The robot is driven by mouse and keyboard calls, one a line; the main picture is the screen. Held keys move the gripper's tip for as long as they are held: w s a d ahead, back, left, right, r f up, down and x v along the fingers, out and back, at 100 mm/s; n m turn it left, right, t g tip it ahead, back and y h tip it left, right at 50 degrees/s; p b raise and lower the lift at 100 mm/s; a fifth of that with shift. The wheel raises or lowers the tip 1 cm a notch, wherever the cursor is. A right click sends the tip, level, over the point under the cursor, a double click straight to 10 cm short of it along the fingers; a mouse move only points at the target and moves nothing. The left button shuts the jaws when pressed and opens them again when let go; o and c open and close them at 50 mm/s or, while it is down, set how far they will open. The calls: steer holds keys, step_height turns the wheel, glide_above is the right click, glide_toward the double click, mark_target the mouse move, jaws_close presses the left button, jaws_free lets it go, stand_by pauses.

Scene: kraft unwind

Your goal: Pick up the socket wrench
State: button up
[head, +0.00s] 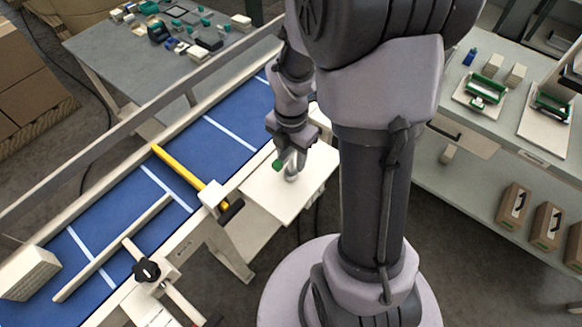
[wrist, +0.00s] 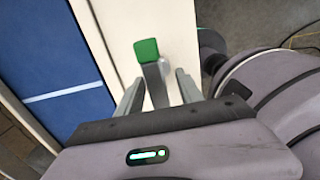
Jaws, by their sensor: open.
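The socket wrench, as far as I can tell, is the green-ended thing with a grey shaft (wrist: 147,51) in the wrist view, over the white side plate. Its green end also shows in the head view (head: 277,165), at the left of my gripper (head: 289,165). In the wrist view my gripper (wrist: 159,80) is open, with one finger on each side of the grey shaft. Gaps show between shaft and fingers. The lower part of the shaft is hidden behind the gripper body.
The white side plate (head: 312,190) adjoins a blue conveyor (head: 205,150) on its left. A yellow bar (head: 177,165) crosses the belt, ending at a block near the plate. A cluttered grey table (head: 110,55) stands at the back left; a shelved bench (head: 470,135) is at right.

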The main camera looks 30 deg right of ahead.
jaws_close()
